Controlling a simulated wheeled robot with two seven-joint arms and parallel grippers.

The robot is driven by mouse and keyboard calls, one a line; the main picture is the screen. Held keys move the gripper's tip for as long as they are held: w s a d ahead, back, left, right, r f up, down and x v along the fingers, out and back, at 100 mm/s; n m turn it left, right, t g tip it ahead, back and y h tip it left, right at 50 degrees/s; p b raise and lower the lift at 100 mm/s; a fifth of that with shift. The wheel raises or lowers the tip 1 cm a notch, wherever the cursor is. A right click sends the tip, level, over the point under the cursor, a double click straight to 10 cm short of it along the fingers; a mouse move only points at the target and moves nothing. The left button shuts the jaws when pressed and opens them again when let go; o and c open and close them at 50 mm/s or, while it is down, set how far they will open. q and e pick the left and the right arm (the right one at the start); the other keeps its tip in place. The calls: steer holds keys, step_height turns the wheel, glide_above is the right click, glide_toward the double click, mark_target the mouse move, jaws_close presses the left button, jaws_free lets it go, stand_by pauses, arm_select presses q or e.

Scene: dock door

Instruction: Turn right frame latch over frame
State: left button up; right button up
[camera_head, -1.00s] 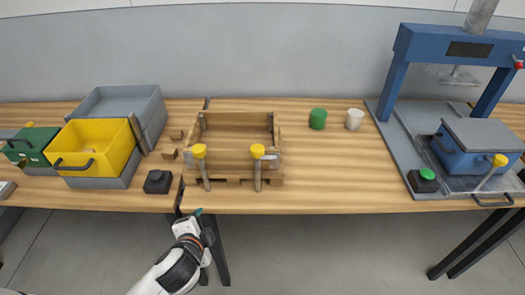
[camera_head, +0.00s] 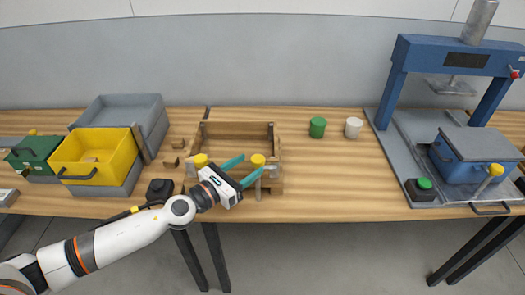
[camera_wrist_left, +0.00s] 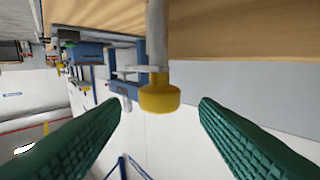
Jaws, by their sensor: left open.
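The wooden frame (camera_head: 237,128) stands on the table at the centre left. Its right latch has a yellow knob (camera_head: 257,160) and a grey bar (camera_head: 258,188) at the frame's front. The left latch's yellow knob (camera_head: 200,160) is just behind my left gripper's body. My left gripper (camera_head: 252,165) is open at the frame's front, its teal fingers pointing toward the right knob. In the left wrist view the yellow knob (camera_wrist_left: 159,97) on its grey shaft (camera_wrist_left: 157,38) lies between the two spread fingers, with a gap on both sides. My right gripper is out of view.
A yellow bin (camera_head: 128,147), a green box (camera_head: 35,150) and grey crates (camera_head: 150,110) stand left. A blue press (camera_head: 397,80) stands far right. The front middle of the table is clear.

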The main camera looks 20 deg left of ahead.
mark_target(262, 157)
arm_select(q)
steer(key=x, duration=0.6)
steer(key=shift+w+d+p, duration=0.1)
steer(key=shift+p, duration=0.3)
steer(key=c, duration=1)
